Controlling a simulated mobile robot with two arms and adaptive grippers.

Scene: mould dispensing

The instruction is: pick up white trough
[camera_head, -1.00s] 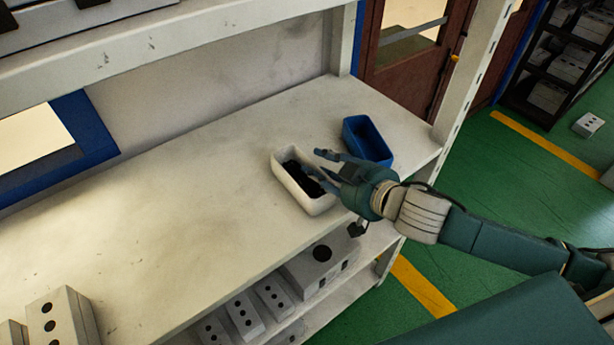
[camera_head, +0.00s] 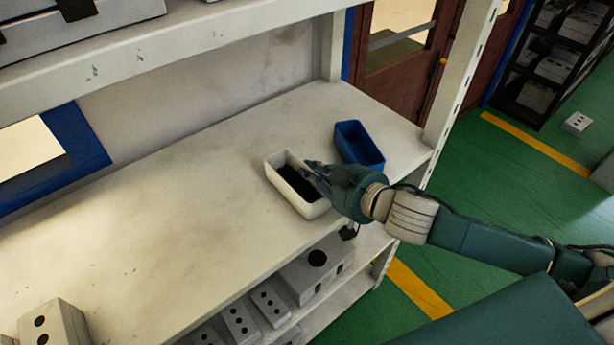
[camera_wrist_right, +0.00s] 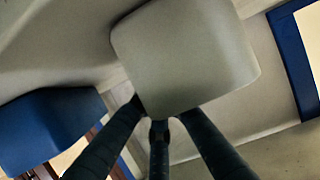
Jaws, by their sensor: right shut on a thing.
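The white trough (camera_head: 312,209) is on the pale shelf top near its front edge, with dark contents inside. My right gripper (camera_head: 316,179) comes from the right and is shut on the trough's right-hand wall. In the right wrist view the fingers (camera_wrist_right: 160,128) meet the edge of the trough (camera_wrist_right: 185,55), whose pale outer side fills the upper middle. The trough looks upright and seems to rest on the shelf; its underside is hidden. My left gripper is not in view.
A blue trough (camera_head: 358,146) stands just behind and right of the white one. An upright post (camera_head: 455,90) bounds the shelf's right end, and an upper shelf (camera_head: 150,50) runs above. Grey boxes (camera_head: 318,272) sit below.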

